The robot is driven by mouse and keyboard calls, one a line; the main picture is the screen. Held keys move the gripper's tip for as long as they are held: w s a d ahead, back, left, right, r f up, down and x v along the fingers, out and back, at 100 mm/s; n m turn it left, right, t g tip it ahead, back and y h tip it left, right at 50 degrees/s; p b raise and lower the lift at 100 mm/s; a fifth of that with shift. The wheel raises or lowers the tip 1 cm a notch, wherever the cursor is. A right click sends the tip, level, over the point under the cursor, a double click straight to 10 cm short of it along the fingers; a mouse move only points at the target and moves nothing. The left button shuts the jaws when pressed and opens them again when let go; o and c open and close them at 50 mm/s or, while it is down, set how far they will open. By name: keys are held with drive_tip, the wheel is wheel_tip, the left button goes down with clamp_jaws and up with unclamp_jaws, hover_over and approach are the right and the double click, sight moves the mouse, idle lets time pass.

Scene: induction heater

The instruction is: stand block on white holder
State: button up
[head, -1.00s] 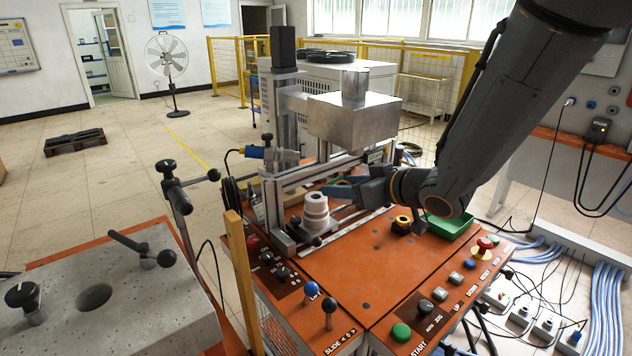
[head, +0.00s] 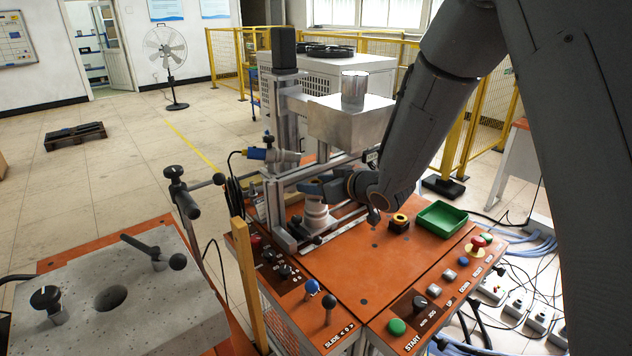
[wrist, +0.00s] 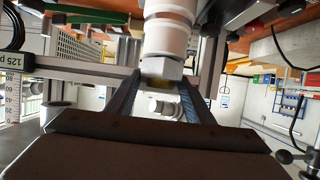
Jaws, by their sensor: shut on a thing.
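The white holder (head: 316,218) is a stepped round post standing on the orange bench beside the metal frame. It also shows at the top of the wrist view (wrist: 167,36). My gripper (head: 312,188) is right at the holder's top in the head view. In the wrist view my gripper (wrist: 160,84) has its two fingers shut on a small pale block (wrist: 161,68) with a yellowish lower face. The block meets the holder's end in that view; I cannot tell whether it touches or is just apart. The block is hidden in the head view.
A metal press frame (head: 284,130) with a box-shaped head (head: 348,125) stands close behind the holder. Buttons and knobs line the front. The bench middle is clear.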

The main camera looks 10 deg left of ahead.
drive_tip(key=shift+f, duration=0.15)
drive_tip(key=o, duration=1.2)
